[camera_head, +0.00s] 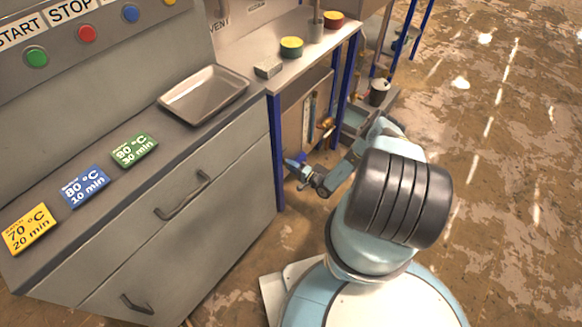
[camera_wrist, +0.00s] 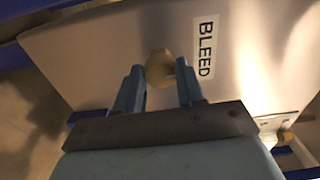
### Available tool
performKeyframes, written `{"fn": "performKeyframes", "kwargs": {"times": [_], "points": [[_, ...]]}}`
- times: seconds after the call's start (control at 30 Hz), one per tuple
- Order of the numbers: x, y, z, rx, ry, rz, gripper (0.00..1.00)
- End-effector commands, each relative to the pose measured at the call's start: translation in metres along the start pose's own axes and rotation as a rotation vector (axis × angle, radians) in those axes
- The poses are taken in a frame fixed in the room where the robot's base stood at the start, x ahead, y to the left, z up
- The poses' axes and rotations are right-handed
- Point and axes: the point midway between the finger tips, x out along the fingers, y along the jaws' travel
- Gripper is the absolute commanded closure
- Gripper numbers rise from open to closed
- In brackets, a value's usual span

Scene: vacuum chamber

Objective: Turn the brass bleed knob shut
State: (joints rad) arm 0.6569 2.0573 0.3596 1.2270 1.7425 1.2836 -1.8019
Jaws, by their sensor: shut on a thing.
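The brass bleed knob (camera_wrist: 159,68) sticks out from a pale metal panel (camera_wrist: 110,45), beside a white label reading BLEED (camera_wrist: 205,48), in the wrist view. My gripper (camera_wrist: 160,78) has one finger on each side of the knob and is shut on it. The knob's turn position cannot be told. In the head view my gripper (camera_head: 300,170) reaches in low beside the blue leg of the bench, and the bleed knob cannot be made out there.
A blue bench leg (camera_head: 276,150) stands close to my gripper. Brass fittings (camera_head: 327,124) and a black bucket (camera_head: 379,91) are farther back. A grey cabinet with a metal tray (camera_head: 204,94) is at the left. The floor at the right is clear.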

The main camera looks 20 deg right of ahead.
Motion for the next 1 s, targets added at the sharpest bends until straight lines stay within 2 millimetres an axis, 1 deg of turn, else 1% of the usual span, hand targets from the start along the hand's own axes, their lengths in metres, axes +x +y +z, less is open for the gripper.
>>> {"fn": "performKeyframes", "kwargs": {"times": [0.03, 0.17, 0.2, 0.43, 0.67, 0.77, 0.87, 1.0], "points": [[-0.003, 0.005, 0.007, 0.006, -0.008, 0.01, 0.92], [-0.003, 0.005, 0.007, 0.007, -0.009, 0.011, 0.92], [-0.003, 0.005, 0.007, 0.007, -0.009, 0.011, 0.59], [-0.002, 0.003, 0.004, 0.005, -0.006, 0.007, 0.37], [-0.001, 0.002, 0.003, 0.003, -0.003, 0.004, 0.36], [-0.004, 0.002, 0.002, 0.003, -0.002, 0.004, 0.36], [-0.014, 0.002, 0.002, 0.004, -0.002, 0.004, 0.36], [-0.037, 0.002, 0.002, 0.005, -0.001, 0.004, 0.36]]}}
